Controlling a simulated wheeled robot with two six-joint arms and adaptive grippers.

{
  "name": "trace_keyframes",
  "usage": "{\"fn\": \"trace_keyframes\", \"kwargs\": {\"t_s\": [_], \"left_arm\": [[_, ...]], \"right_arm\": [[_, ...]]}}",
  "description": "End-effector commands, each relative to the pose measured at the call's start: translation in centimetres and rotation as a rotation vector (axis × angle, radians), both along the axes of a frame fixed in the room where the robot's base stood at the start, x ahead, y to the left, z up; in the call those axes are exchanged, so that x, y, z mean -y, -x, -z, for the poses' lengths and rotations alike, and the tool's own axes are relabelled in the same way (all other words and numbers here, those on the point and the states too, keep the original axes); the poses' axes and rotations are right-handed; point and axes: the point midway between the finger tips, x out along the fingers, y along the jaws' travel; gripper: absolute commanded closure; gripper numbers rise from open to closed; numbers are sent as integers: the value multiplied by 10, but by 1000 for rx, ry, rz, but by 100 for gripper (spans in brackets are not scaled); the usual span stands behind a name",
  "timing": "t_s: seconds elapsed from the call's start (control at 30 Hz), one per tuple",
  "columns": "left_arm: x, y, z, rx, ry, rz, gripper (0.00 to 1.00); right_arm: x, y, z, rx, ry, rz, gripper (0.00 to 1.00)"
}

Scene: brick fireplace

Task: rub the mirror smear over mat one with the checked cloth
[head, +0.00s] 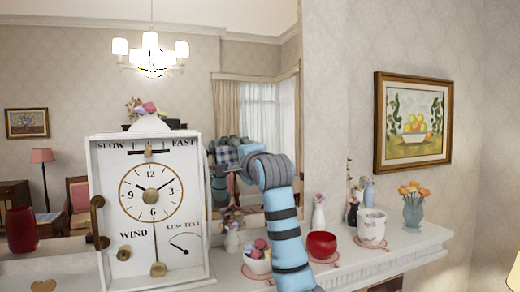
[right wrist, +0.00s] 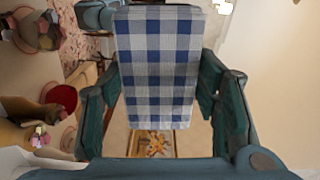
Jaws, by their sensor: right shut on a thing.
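The checked cloth (right wrist: 157,62), blue and white, is held between the fingers of my right gripper (right wrist: 158,88) in the right wrist view. I cannot make out the smear; my arm and the clock cover part of the mirror. Pink round mats lie on the mantel, one under the red bowl and one under the white cup (head: 372,223); I see no numbers on them. My left gripper is out of view.
A large white clock (head: 150,215) stands close left of my right arm. The mantel (head: 415,240) also bears a flower bowl (head: 257,262), a red bowl (head: 321,244), small vases and a blue vase (head: 413,215) with orange flowers. A framed picture (head: 412,120) hangs at right.

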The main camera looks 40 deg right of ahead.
Motion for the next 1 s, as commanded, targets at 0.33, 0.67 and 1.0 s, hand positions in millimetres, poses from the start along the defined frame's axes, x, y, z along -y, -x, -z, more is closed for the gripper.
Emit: {"fn": "trace_keyframes", "kwargs": {"t_s": [0.33, 0.67, 1.0], "left_arm": [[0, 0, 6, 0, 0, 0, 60], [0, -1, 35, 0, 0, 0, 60], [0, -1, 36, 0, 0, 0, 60]], "right_arm": [[-2, 4, 1, 3, 0, 0, 66], [-16, 48, 3, 4, -2, 2, 66], [-19, 56, 1, 1, -2, 2, 66]]}}
